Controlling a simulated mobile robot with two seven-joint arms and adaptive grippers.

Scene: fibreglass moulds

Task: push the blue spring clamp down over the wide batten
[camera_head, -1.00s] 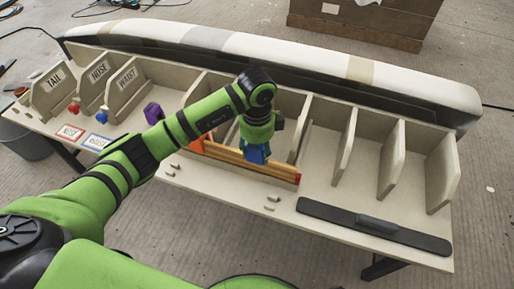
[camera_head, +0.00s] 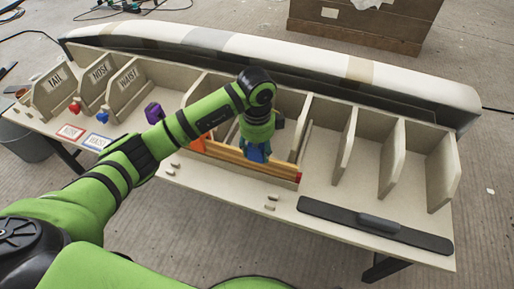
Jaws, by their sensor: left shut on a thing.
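My left gripper (camera_head: 258,148) points down over the batten near its right part. It is shut on the blue spring clamp (camera_head: 257,155), which sits at the top and front of the batten. The fingers and wrist hide much of the clamp, so I cannot tell how far its jaws reach around the wood. The batten (camera_head: 228,155) is a long wooden strip with a red right end, lying along the front of the bench. An orange clamp (camera_head: 198,143) is at its left end. My right gripper is not in view.
The bench (camera_head: 230,192) has upright dividers behind the batten. A purple clamp (camera_head: 153,112), a red clamp (camera_head: 75,105) and another blue piece (camera_head: 103,115) stand at left near label cards. A black sanding board (camera_head: 375,226) lies at front right. A long pale mould (camera_head: 290,50) runs behind.

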